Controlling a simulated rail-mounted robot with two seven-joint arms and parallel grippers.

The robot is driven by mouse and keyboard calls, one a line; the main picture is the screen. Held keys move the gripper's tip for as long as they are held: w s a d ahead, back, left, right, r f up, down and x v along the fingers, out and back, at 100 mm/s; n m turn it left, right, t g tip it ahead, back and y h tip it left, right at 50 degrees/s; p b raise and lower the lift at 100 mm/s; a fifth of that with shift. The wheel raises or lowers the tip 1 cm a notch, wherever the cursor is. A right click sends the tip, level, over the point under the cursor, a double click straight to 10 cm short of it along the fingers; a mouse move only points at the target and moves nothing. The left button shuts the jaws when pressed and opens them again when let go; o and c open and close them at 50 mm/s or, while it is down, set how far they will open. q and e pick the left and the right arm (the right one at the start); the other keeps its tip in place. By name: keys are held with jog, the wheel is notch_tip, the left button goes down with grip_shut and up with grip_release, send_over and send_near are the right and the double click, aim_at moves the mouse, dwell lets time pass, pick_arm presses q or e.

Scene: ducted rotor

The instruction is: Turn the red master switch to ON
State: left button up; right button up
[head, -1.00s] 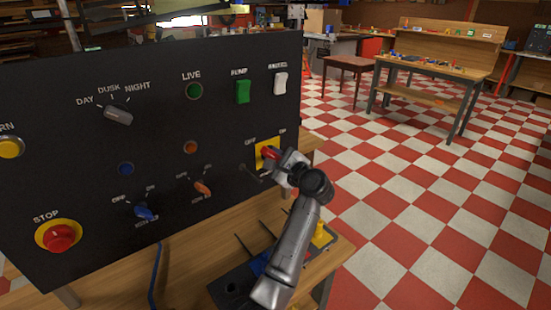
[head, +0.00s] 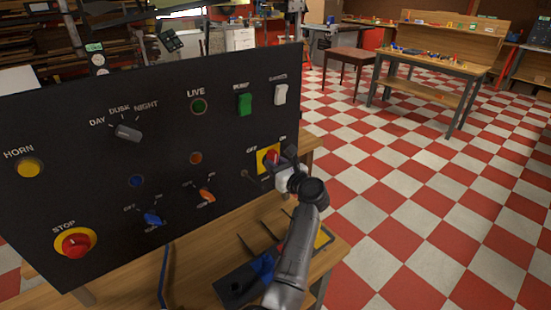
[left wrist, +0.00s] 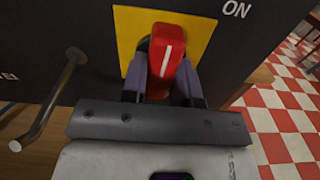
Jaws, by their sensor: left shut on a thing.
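The red master switch (head: 271,157) sits on a yellow plate (head: 262,165) at the right side of the black panel, with OFF lettered at its upper left and ON at its upper right. In the left wrist view its red handle (left wrist: 167,55) carries a white line that points nearly straight up, leaning slightly right. The ON label (left wrist: 237,9) lies up and to the right of it. My left gripper (head: 280,168) has its two fingers (left wrist: 163,84) on either side of the handle, shut on it. My right gripper is not in view.
A metal bar handle (left wrist: 50,100) sticks out left of the switch. Blue (head: 153,219) and orange (head: 207,195) knobs, a red STOP button (head: 75,243) and a dark green LIVE lamp (head: 198,106) are on the panel. A tray (head: 236,285) lies on the bench below.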

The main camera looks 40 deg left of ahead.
pick_arm(q)
jog(key=shift+s+m+p, duration=0.1)
jog(key=shift+m+p, duration=3.3)
jog(key=shift+m, duration=0.8)
jog(key=o, duration=0.9)
jog(key=shift+d, duration=0.1)
jog(key=shift+v, duration=3.65)
